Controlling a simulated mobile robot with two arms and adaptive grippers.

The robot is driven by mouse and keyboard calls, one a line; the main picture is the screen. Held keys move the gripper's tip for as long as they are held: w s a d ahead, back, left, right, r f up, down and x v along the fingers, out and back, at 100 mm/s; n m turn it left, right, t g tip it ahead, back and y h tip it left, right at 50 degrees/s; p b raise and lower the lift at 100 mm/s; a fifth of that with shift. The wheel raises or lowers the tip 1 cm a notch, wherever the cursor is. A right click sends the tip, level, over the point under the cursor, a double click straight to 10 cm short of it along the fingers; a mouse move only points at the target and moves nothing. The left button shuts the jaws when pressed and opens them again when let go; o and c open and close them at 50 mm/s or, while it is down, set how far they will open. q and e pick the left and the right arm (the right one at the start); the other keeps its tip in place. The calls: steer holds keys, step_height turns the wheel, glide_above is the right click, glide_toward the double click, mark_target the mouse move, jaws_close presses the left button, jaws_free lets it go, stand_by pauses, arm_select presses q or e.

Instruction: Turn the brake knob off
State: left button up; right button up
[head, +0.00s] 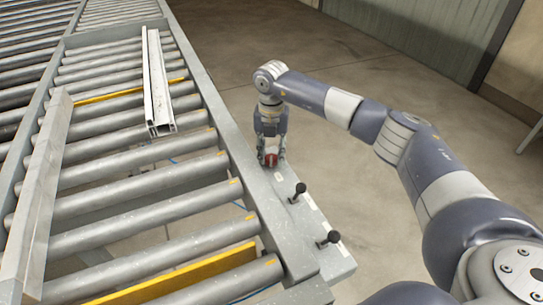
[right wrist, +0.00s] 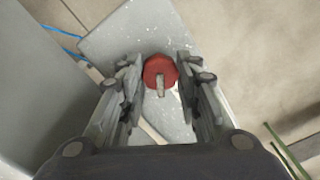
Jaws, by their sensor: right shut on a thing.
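The brake knob (head: 270,161) is red and sits on the grey side plate of the roller conveyor in the head view. In the right wrist view the knob (right wrist: 154,66) is a red round piece with a pale bar that points toward the bottom of the picture. My right gripper (head: 270,156) points down over the knob, and its fingers are shut on it from both sides. The right gripper's fingers also show in the right wrist view (right wrist: 160,80). My left gripper is not in view.
Two black-knobbed levers (head: 298,191) (head: 330,238) stand on the side plate (head: 322,258), nearer than the red knob. A pale metal profile (head: 156,85) lies on the rollers, along a stretch left of my gripper. Open floor (head: 350,190) lies right of the conveyor.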

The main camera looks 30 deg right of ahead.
mark_target(272, 156)
steer(key=n+b, duration=0.1)
steer(key=n, duration=0.4)
steer(key=shift+r+n+b, duration=0.1)
steer(key=shift+n+b, duration=0.3)
stand_by(0.4)
steer(key=o, duration=1.1)
step_height(272, 156, up, 12)
